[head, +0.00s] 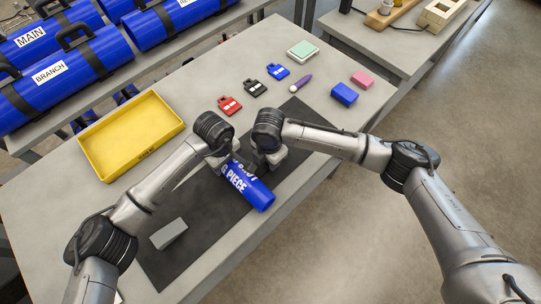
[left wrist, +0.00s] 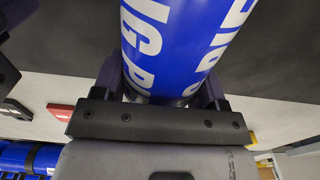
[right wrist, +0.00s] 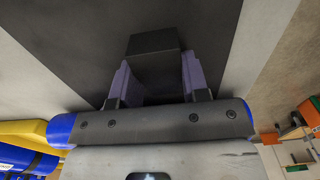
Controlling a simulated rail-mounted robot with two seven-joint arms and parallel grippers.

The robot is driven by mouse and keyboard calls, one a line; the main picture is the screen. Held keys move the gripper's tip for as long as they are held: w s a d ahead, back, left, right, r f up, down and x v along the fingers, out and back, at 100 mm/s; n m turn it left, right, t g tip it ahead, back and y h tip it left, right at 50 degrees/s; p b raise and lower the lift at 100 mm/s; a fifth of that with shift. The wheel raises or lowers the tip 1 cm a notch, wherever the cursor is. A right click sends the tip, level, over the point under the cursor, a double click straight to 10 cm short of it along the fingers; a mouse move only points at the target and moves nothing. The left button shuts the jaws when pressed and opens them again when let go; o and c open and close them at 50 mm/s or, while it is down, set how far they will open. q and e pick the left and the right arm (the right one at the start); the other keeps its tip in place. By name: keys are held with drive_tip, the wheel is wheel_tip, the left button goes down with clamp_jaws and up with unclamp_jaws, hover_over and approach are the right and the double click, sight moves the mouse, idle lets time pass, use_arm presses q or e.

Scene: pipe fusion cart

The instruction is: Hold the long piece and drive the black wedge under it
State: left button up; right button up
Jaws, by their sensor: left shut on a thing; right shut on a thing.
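The long piece, a blue pipe with white lettering (head: 250,188), lies over the dark mat (head: 165,262) in the head view. My left gripper (head: 228,164) is at its far end. In the left wrist view the left gripper's fingers (left wrist: 160,92) straddle the pipe (left wrist: 170,45) and are shut on it. My right gripper (head: 268,160) is close beside the pipe; its fingertips are hidden in the head view. In the right wrist view its purple fingers (right wrist: 155,80) are shut on the black wedge (right wrist: 154,62), above or on the mat. Whether the wedge touches the pipe cannot be told.
A grey block (head: 168,234) lies on the mat's near left. A yellow tray (head: 92,165) stands at left. Red (head: 229,106), black (head: 255,88) and blue (head: 278,71) tags, a purple marker (head: 301,83), a blue block (head: 344,94) and a pink block (head: 362,79) lie farther back.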

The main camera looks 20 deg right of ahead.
sight(264, 164)
drive_tip(key=shift+s+a, duration=0.25)
drive_tip(key=shift+a, duration=0.2)
drive_tip(key=shift+s+a, duration=0.2)
drive_tip(key=shift+a, duration=0.25)
drive_tip(key=o, duration=1)
drive_tip(key=shift+a, duration=0.1)
wheel_tip(264, 164, up, 12)
idle(0.3)
